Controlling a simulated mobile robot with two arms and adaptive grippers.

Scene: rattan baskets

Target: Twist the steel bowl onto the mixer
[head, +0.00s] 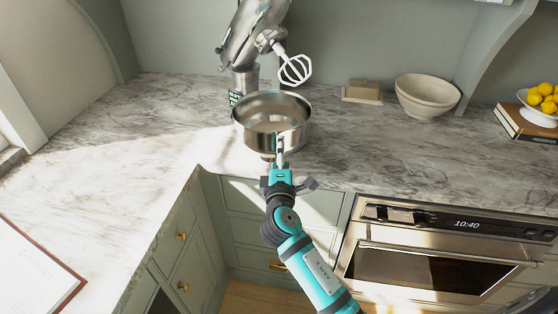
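The steel bowl (246,132) is upright at the mixer's foot, in front of its column. The silver mixer (240,38) stands at the back of the counter with its head tilted up. A white beater (294,70) hangs from the head, above and right of the bowl. My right gripper (280,146) is at the bowl's near rim, with its fingers overlapping the front wall. The fingers are seen nearly edge-on, so I cannot tell whether they are closed on the rim. The bowl hides the mixer's base and how the two meet. My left gripper is out of view.
A butter dish (362,92), a cream bowl (427,95) and lemons in a white bowl (543,100) on books (524,126) stand to the right. An oven (440,262) is below the counter's front edge. An open notebook (35,272) lies at lower left.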

